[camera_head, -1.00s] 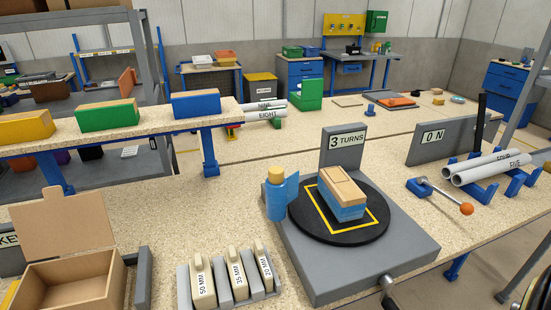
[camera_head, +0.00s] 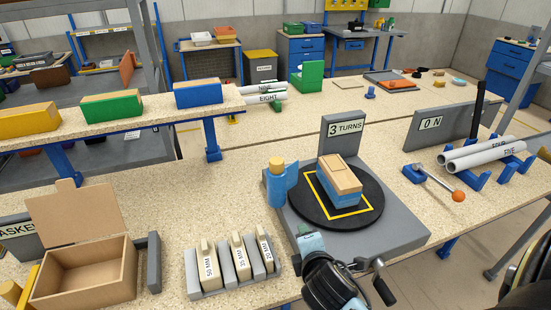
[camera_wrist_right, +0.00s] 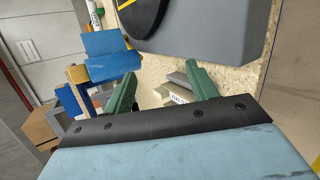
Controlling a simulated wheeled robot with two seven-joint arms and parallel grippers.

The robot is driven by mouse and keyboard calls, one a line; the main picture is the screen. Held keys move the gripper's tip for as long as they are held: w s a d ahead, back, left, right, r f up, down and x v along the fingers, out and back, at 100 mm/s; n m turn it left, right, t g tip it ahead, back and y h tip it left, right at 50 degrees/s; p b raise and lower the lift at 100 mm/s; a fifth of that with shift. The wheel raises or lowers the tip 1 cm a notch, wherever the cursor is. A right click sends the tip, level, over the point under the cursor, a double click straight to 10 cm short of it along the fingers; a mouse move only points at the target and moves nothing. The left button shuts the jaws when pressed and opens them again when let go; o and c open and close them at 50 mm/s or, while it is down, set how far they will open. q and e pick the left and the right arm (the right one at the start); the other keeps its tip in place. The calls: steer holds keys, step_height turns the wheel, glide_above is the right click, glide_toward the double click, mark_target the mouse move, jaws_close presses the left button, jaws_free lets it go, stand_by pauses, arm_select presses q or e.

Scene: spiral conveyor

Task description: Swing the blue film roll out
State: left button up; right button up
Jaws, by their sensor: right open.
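The blue film roll (camera_head: 281,187) stands upright at the left edge of the turntable's grey base (camera_head: 400,232), with a tan core end on top. A box (camera_head: 340,181) with blue film around its lower part sits on the black turntable (camera_head: 374,206), inside a yellow outline. My right gripper (camera_head: 306,236) is in front of the roll, near the base's front left corner. In the right wrist view my right gripper (camera_wrist_right: 161,72) has its green fingers apart with nothing held between them. The blue roll (camera_wrist_right: 108,55) is just beyond the left finger, apparently not gripped. My left gripper is not in view.
A crank (camera_head: 370,264) projects from the base's front, close to my right wrist. A rack of labelled weights (camera_head: 238,262) and an open cardboard box (camera_head: 90,270) stand to the left. A "3 TURNS" sign (camera_head: 345,128) stands behind the turntable. Bench space left of the roll is clear.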

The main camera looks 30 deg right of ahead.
steer(key=w+d+r+n+t+h, duration=0.1)
steer(key=w+r+n+t, duration=0.2)
steer(key=w+r+n, duration=0.3)
steer(key=n+t, duration=0.4)
steer(key=n, duration=0.7)
glide_toward(276, 160)
steer(key=x, duration=0.7)
steer(key=f+p+x, duration=0.1)
steer(key=x, duration=0.3)
steer(key=shift+w+d, duration=0.15)
steer(key=shift+w, duration=0.1)
